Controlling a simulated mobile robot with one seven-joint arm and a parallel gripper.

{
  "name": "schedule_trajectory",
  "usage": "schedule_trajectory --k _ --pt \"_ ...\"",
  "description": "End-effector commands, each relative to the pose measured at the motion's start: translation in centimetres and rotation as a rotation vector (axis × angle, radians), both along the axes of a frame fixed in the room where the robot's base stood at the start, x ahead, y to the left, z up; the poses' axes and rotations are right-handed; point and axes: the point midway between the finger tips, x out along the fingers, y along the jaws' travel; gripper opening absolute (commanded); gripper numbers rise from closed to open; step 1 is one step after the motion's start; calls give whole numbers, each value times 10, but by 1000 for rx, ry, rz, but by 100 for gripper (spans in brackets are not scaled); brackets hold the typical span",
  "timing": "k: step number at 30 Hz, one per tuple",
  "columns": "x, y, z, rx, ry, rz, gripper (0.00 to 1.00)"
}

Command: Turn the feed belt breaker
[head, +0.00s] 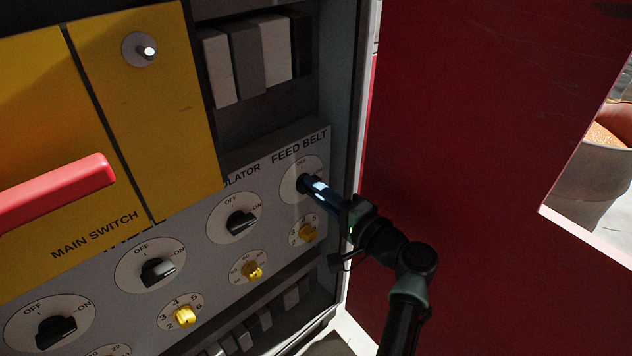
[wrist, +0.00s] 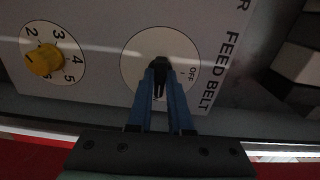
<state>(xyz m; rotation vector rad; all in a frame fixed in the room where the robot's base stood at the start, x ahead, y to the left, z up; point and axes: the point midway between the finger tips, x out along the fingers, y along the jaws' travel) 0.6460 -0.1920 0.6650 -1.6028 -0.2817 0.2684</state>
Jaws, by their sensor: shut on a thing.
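The feed belt breaker is a black rotary knob on a round white dial (head: 293,170) under the words FEED BELT, at the right end of the panel in the head view. My gripper (head: 312,186) reaches it from the right, its blue fingers shut on the knob. In the wrist view the fingertips (wrist: 160,84) are closed on the black knob (wrist: 157,66) at the middle of the white dial (wrist: 131,68). The fingers hide much of the knob, so I cannot tell its setting. The OFF mark shows beside it.
Other black knobs (head: 240,221) line the panel to the left, with small yellow dials (head: 307,232) below. A red handle (head: 55,193) juts out at left before yellow plates (head: 150,95). The red cabinet door (head: 460,150) stands open close to my arm's right.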

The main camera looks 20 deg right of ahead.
Motion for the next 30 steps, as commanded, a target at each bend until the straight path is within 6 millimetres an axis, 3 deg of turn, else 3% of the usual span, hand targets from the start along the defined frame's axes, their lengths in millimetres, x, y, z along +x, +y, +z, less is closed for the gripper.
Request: schedule_trajectory --k 20,21,25,26,30 --pt "-1 0 -1 64 24 2 0" --pt "-1 0 -1 63 24 2 20" --pt "0 0 -1 63 24 1 43" --pt "0 0 -1 63 24 1 48" --pt "0 0 -1 62 23 1 48"
